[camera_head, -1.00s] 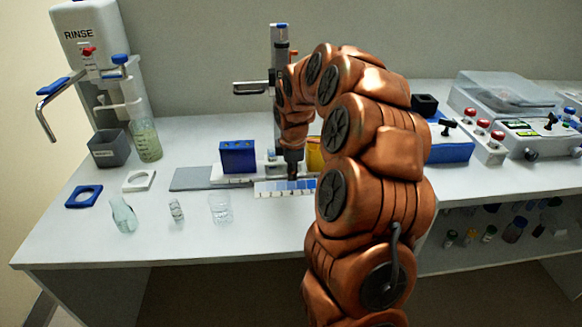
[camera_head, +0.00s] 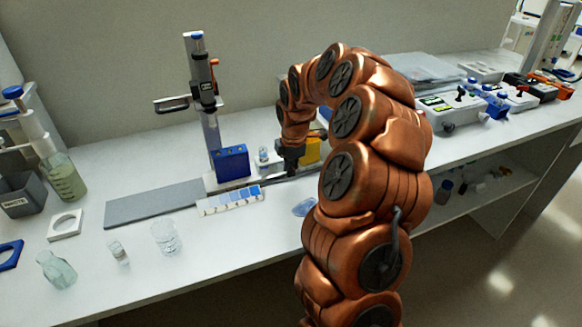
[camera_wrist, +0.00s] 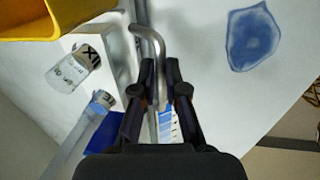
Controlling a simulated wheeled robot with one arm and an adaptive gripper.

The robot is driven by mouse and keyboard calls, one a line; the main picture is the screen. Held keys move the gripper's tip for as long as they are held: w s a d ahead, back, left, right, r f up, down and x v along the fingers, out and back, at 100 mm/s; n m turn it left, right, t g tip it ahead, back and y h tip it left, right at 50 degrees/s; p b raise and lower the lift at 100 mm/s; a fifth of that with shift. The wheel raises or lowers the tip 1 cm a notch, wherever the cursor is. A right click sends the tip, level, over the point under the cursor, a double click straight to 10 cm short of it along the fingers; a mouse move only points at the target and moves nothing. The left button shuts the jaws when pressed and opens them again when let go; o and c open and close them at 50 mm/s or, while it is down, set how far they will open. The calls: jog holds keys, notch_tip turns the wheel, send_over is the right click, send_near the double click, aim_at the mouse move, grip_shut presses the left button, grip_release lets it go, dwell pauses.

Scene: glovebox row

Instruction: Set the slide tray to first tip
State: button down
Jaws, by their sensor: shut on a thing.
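The slide tray (camera_head: 222,184) is a white carriage at a grey track plate (camera_head: 150,205). It bears a blue block (camera_head: 231,163), a small clear vial (camera_head: 263,155) and a yellow block (camera_head: 309,150). In the wrist view, the yellow block (camera_wrist: 50,15) and a labelled vial (camera_wrist: 75,68) are left of my gripper (camera_wrist: 157,75). My gripper is shut on a bent metal handle (camera_wrist: 153,42). In the head view, my gripper (camera_head: 291,168) is low at the tray's right side; my arm partly hides that end. Blue block and upright column are close together.
An upright column (camera_head: 205,100) with a side lever stands behind the tray. A blue-shaded strip (camera_head: 230,200) lies in front. A blue patch (camera_head: 304,206) marks the bench. A beaker (camera_head: 166,237), small vial (camera_head: 119,252) and flask (camera_head: 55,269) stand front left.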

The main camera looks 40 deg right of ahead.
jog(key=shift+d, duration=0.3)
jog(key=c, duration=1.5)
grip_release()
jog(key=shift+s+d, duration=0.1)
jog(key=shift+c, duration=0.2)
jog(key=o, duration=0.3)
jog(key=shift+o, duration=0.2)
jog(key=shift+a, duration=0.2)
notch_tip(320, 180, up, 12)
jog(key=s, duration=0.2)
jog(key=shift+a, duration=0.25)
jog(key=shift+f, duration=0.1)
